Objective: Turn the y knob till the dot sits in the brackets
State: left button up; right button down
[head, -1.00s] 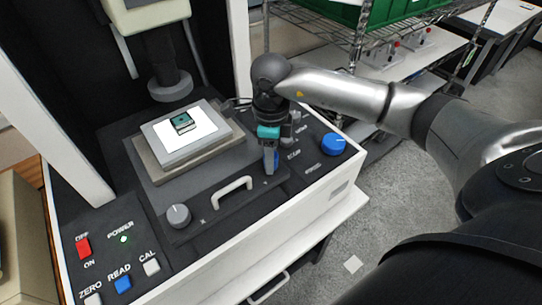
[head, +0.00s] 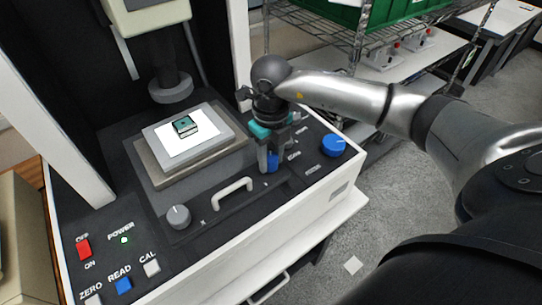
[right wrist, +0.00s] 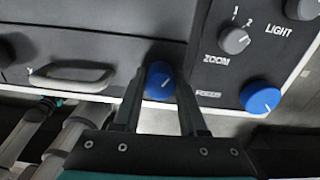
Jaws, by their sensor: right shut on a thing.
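A small blue knob (head: 272,161) stands on the dark stage front, past the right end of the white handle. A grey knob (head: 178,216) sits left of the handle. The letter by the blue knob is too small to read. The dot and brackets are not in view.
A lit white stage plate (head: 160,144) holds a small teal and black part (head: 185,125) under the lens. A larger blue knob (head: 333,145) and a grey zoom knob (right wrist: 234,40) lie close by on the right panel. The white handle (head: 232,190) is left of the gripper.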

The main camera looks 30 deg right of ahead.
aim_at(271, 156)
dwell(0.3)
jog(key=shift+c, duration=2.2)
grip_release()
notch_tip(271, 156, up, 15)
jog(key=shift+r+p, duration=0.2)
jog(key=shift+p, duration=0.1)
